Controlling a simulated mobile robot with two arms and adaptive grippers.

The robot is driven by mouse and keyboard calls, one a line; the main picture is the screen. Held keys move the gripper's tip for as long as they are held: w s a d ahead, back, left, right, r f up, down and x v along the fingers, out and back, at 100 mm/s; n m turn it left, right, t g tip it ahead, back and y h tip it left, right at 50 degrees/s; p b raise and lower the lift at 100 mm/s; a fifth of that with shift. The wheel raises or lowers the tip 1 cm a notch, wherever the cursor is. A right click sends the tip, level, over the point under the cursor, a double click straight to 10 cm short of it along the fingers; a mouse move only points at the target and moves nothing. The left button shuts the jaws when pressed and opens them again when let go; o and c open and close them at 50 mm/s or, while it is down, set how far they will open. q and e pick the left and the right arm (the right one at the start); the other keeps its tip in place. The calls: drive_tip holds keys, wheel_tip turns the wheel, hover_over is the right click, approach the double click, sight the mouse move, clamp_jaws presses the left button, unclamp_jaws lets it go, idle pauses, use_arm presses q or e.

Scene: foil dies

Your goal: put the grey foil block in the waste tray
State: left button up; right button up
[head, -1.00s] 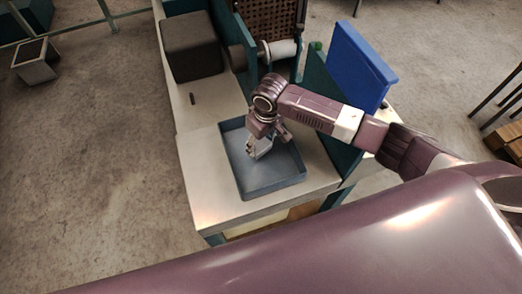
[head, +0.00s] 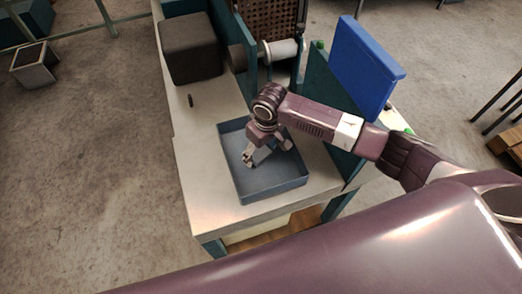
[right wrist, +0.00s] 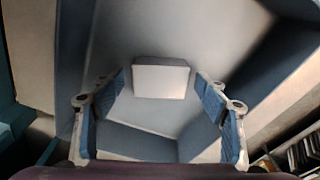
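The waste tray (head: 278,187) is a blue-grey, open, shallow box on the pale bench. My right gripper (head: 266,154) is inside its rim, pointing down. The grey foil block (head: 262,155) shows between the spread fingers in the head view, partly hidden by them. In the right wrist view the block (right wrist: 160,78) is a pale grey box between the open fingertips, with a gap on each side. It appears to be on the tray floor (right wrist: 150,110). My left gripper is not in view.
A dark rounded box (head: 190,48) stands at the back left of the bench. A small dark peg (head: 191,100) stands in front of it. A blue panel (head: 365,65) and a teal partition (head: 335,110) rise right of the tray. The bench left of the tray is mostly clear.

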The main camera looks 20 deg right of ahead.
sight(264, 157)
drive_tip(key=shift+r, duration=0.1)
wheel_tip(264, 157, up, 12)
drive_tip(key=s+b, duration=0.1)
drive_tip(key=shift+d, duration=0.3)
drive_tip(key=shift+s, duration=0.15)
idle(0.5)
